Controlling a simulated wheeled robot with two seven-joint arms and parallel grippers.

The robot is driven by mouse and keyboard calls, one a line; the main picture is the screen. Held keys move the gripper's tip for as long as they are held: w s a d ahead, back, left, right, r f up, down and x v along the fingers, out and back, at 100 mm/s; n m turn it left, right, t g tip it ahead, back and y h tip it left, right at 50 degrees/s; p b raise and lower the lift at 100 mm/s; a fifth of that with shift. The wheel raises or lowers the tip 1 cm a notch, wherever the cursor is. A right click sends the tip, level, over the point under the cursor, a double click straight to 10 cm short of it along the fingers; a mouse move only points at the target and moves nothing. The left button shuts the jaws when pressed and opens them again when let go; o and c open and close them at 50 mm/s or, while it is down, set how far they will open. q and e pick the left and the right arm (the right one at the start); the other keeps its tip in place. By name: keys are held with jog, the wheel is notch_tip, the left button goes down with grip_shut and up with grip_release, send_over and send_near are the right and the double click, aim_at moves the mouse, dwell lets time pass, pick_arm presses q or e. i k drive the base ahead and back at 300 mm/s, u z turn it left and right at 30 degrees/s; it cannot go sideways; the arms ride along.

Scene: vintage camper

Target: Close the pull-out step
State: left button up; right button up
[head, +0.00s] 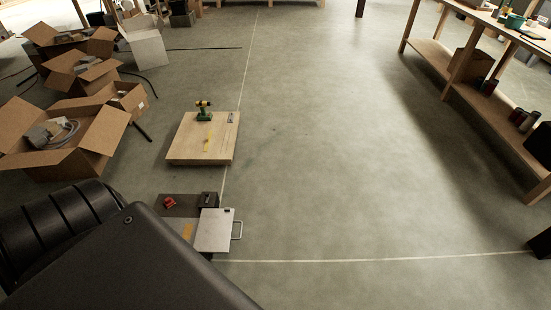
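A flat light-grey plate (213,231) with a metal bar handle (237,230) on its right side shows low in the head view, left of centre. It looks like the pull-out step and sticks out to the right of a dark grey base (178,211). How far it sits out of the base is hard to tell, since a large black shape covers the lower left. A small dark block (208,199) stands at the plate's upper edge. Neither of my grippers can be made out.
A wooden platform (185,154) with a green and yellow drill (203,110) lies beyond the plate. Open cardboard boxes (75,140) fill the left. A wooden workbench (470,85) with cans stands at right. The middle concrete floor (330,170) is clear.

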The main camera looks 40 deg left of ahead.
aim_at(214, 233)
jog(key=z, duration=0.1)
jog(key=i, duration=1.9)
jog(key=u, duration=3.6)
